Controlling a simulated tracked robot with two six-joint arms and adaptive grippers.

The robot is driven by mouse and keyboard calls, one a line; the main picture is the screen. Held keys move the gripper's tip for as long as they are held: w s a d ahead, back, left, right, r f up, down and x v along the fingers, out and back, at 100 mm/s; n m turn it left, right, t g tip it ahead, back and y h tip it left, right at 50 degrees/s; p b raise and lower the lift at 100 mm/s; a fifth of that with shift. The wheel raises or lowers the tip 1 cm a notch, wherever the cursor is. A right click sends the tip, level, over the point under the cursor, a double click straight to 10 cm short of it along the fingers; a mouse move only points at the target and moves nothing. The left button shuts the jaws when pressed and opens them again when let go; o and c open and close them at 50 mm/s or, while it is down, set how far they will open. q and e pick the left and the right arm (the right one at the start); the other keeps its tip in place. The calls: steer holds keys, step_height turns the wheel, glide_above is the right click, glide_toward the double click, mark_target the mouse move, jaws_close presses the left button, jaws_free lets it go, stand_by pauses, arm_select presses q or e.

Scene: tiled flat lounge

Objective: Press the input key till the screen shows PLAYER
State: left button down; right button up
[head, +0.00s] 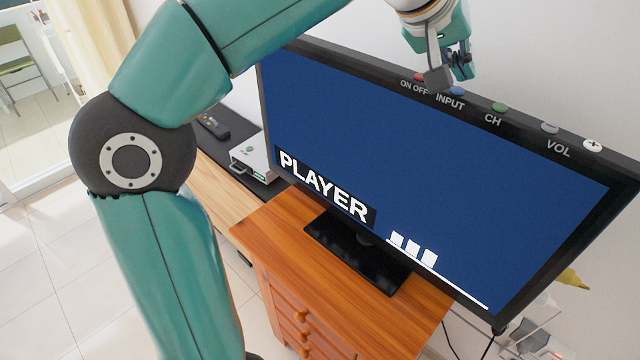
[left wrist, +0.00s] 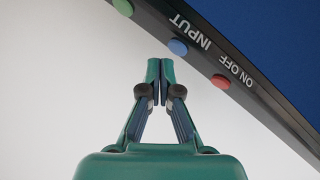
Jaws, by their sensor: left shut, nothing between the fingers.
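The TV (head: 400,150) stands tilted in the head view, its blue screen showing the word PLAYER at lower left and a white bar graphic. The blue INPUT key (head: 457,91) is on its top bezel; in the left wrist view the INPUT key (left wrist: 178,47) lies just ahead and right of the fingertips. My left gripper (head: 462,76) is above the bezel by that key, shut and empty; it also shows in the left wrist view (left wrist: 160,64). Whether the fingertips touch the key I cannot tell. My right gripper is out of view.
The red ON OFF key (head: 420,77) and green CH key (head: 499,107) flank INPUT. VOL keys (head: 549,127) are farther right. The TV stands on a wooden cabinet (head: 270,240). A white box (head: 252,155) and a remote (head: 213,127) lie on a dark surface behind my arm.

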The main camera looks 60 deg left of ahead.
mark_target(454, 89)
arm_select(q)
step_height(454, 89, up, 3)
steer(key=shift+r+p, duration=0.1)
steer(key=shift+p, duration=1.05)
steer(key=shift+w+r, duration=0.1)
steer(key=shift+r, duration=1.25)
